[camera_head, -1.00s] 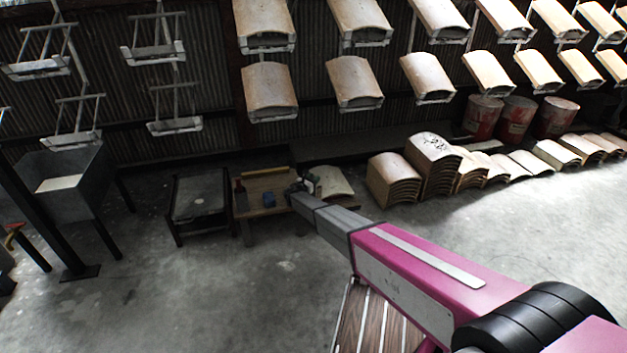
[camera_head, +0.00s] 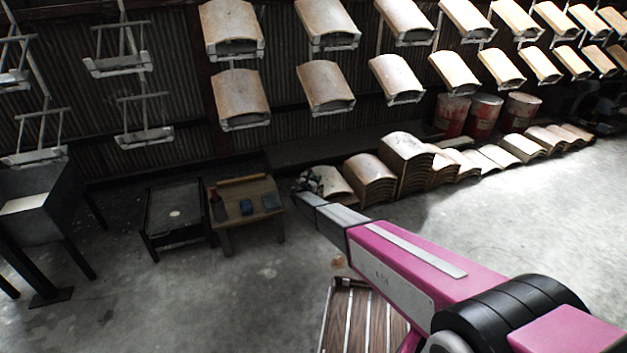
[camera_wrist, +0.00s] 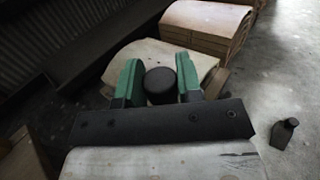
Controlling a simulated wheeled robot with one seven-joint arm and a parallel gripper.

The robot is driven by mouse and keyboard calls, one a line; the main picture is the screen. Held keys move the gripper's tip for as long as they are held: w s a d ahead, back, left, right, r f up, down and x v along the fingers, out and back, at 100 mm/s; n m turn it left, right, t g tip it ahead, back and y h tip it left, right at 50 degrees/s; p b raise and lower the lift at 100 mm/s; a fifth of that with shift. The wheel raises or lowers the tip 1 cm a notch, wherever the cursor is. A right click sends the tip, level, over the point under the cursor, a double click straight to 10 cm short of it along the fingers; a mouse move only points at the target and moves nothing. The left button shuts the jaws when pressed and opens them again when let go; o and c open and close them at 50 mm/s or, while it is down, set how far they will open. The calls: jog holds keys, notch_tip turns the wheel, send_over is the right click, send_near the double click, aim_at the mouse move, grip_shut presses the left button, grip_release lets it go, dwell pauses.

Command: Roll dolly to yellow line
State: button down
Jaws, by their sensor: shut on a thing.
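My gripper (camera_wrist: 160,85) has green fingers on both sides of a dark round knob-like piece (camera_wrist: 160,80) in the wrist view and is shut on it. I cannot tell what the piece belongs to. In the head view my gripper (camera_head: 308,186) is small and dark, in front of a pale curved tile (camera_head: 334,184). That tile also lies beyond the fingers in the wrist view (camera_wrist: 165,52). A slatted wooden platform (camera_head: 352,322) shows at the bottom of the head view, partly cut off; I cannot tell whether it is the dolly. No yellow floor line shows.
A small workbench (camera_head: 226,212) and a dark low table (camera_head: 152,222) stand left of my gripper. Tile stacks (camera_head: 370,185) run along the wall, with red drums (camera_head: 483,118) behind. Hangers with tiles (camera_head: 232,95) hang above. The concrete floor in front is open.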

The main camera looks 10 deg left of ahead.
jog(key=c, duration=0.8)
grip_release()
jog(key=v, duration=1)
jog(key=shift+s+a, duration=0.15)
jog(key=shift+s, duration=0.25)
